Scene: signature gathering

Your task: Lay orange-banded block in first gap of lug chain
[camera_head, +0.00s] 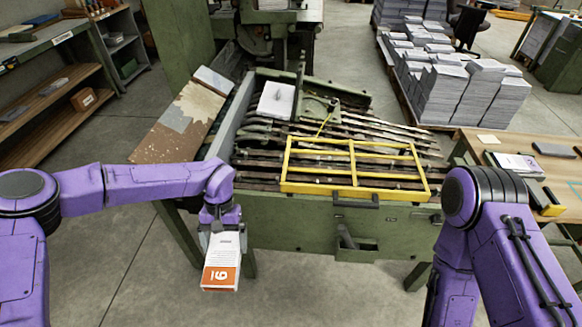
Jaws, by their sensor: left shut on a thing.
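My left gripper (222,229) points down and is shut on the top end of a white block with an orange band (219,276). The block hangs in front of the green machine's near left corner, over the floor. The lug chain (262,159) runs in dark bars across the machine bed, behind and to the right of the block. A yellow frame guard (352,143) covers part of the chain. A white block (275,100) lies at the far left of the bed. My right arm is at the right; its gripper is out of view.
A worn sloping board (165,135) flanks the machine on the left. A wooden table (490,145) with books and dark blocks stands at the right. Paper stacks (455,95) fill a pallet behind it. A shelf (65,95) stands at the far left. The floor at the front left is clear.

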